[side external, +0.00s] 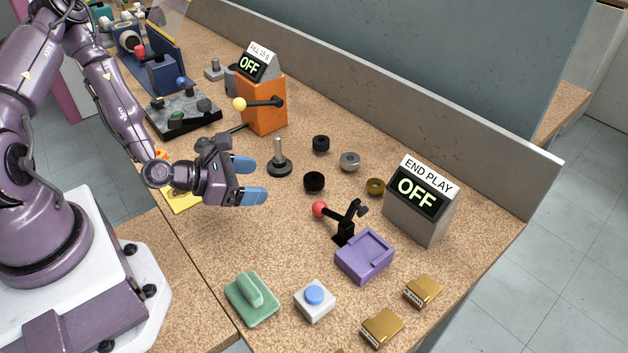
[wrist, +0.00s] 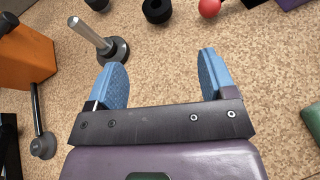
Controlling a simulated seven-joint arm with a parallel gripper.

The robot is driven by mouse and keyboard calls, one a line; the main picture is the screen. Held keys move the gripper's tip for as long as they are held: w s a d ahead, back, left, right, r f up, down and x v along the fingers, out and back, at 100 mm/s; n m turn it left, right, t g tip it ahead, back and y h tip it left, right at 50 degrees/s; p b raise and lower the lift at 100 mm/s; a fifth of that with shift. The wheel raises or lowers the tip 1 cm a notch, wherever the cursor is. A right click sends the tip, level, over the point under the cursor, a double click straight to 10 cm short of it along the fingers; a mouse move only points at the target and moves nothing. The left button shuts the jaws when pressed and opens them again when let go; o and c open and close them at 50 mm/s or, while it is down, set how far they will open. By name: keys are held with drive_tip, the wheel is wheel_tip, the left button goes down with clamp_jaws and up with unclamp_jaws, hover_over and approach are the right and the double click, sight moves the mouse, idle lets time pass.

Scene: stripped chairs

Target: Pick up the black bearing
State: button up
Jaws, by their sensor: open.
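Two black ring-shaped parts stand on the speckled bench; I cannot tell for sure which is the bearing. The nearer black ring (side external: 314,182) also shows at the top of the wrist view (wrist: 157,11), with a dark hole in its middle. The farther black ring (side external: 321,144) shows partly cut off at the wrist view's top edge (wrist: 97,4). My gripper (side external: 258,178) is open and empty, its blue fingers apart above bare bench. In the side view it is left of both rings, apart from them. The wrist view also shows its fingertips (wrist: 160,62).
A steel post on a black base (side external: 279,165) stands close to my gripper. A grey ring (side external: 350,161), a brass ring (side external: 375,187), a red-knobbed lever (side external: 320,208) and a purple fixture (side external: 364,257) lie right. An orange box (side external: 264,105) stands behind.

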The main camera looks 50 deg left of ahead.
drive_tip(key=shift+w+n+t, duration=0.1)
drive_tip(key=shift+n+t, duration=0.2)
drive_tip(key=shift+n, duration=0.2)
drive_tip(key=shift+w+d+f, duration=0.1)
drive_tip(key=shift+w, duration=0.25)
approach(318, 179)
drive_tip(key=shift+w+d+f, duration=0.3)
drive_tip(key=shift+w+f, duration=0.4)
drive_tip(key=shift+w, duration=0.2)
drive_tip(key=shift+x, duration=2.75)
drive_tip(key=shift+w+r, duration=0.1)
drive_tip(key=shift+r, duration=0.15)
drive_tip(key=c, duration=1)
